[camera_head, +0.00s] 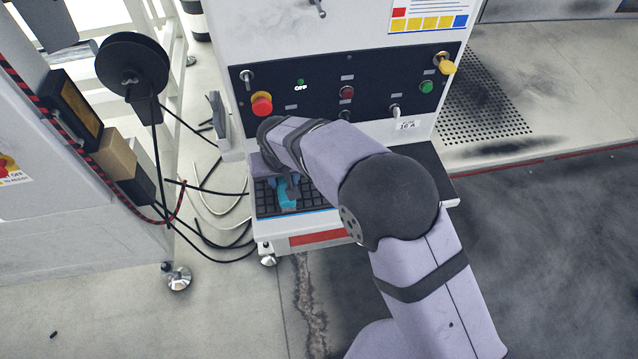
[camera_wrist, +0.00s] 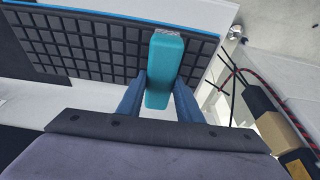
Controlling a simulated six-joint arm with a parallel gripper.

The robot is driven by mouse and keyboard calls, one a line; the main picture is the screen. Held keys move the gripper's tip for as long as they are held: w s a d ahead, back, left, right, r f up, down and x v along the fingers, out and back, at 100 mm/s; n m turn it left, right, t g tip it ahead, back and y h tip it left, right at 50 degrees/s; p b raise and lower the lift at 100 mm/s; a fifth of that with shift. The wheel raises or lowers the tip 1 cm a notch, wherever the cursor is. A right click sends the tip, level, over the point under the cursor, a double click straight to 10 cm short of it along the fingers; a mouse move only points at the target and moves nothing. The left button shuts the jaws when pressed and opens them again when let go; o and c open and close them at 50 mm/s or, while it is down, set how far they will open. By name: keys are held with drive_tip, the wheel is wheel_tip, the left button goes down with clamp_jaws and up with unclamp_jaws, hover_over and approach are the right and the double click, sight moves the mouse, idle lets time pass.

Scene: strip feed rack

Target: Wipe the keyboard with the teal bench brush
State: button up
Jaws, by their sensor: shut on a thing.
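The teal bench brush (camera_wrist: 165,64) is held between the two blue fingers of my gripper (camera_wrist: 160,98) in the wrist view. Its far end, with a light grey strip, lies over the keyboard (camera_wrist: 88,47). In the head view the brush (camera_head: 287,196) shows below my gripper (camera_head: 284,184), at the left part of the black keyboard (camera_head: 316,200) on the machine's front shelf. My arm hides part of the keyboard's right side. I cannot tell whether the brush touches the keys.
A control panel (camera_head: 345,88) with a red knob (camera_head: 261,104) and switches rises behind the keyboard. Loose cables (camera_head: 215,190) hang at the left, near a black reel (camera_head: 132,66) and several boxes (camera_head: 112,155). The floor at the right (camera_head: 540,250) is clear.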

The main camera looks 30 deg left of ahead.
drive_tip(key=shift+r+p, duration=1.5)
drive_tip(key=shift+r, duration=1)
drive_tip(key=shift+w, duration=0.1)
drive_tip(key=w+d+r+m, duration=0.1)
drive_tip(key=w+d+m, duration=0.1)
drive_tip(key=w+d, duration=0.45)
drive_tip(key=w+d+r+m+h, duration=0.1)
drive_tip(key=w+d, duration=0.3)
drive_tip(key=d, duration=0.6)
drive_tip(key=w+d+r+m, duration=0.1)
drive_tip(key=w+d+m, duration=0.1)
drive_tip(key=w+d, duration=0.55)
drive_tip(key=s+d+m, duration=0.2)
drive_tip(key=d, duration=1.1)
drive_tip(key=s+d+r+m+t+h, duration=0.1)
drive_tip(key=d+m, duration=0.1)
drive_tip(key=d, duration=1.1)
drive_tip(key=shift+s+d+r, duration=0.15)
drive_tip(key=shift+s+d, duration=0.25)
drive_tip(key=shift+a, duration=0.1)
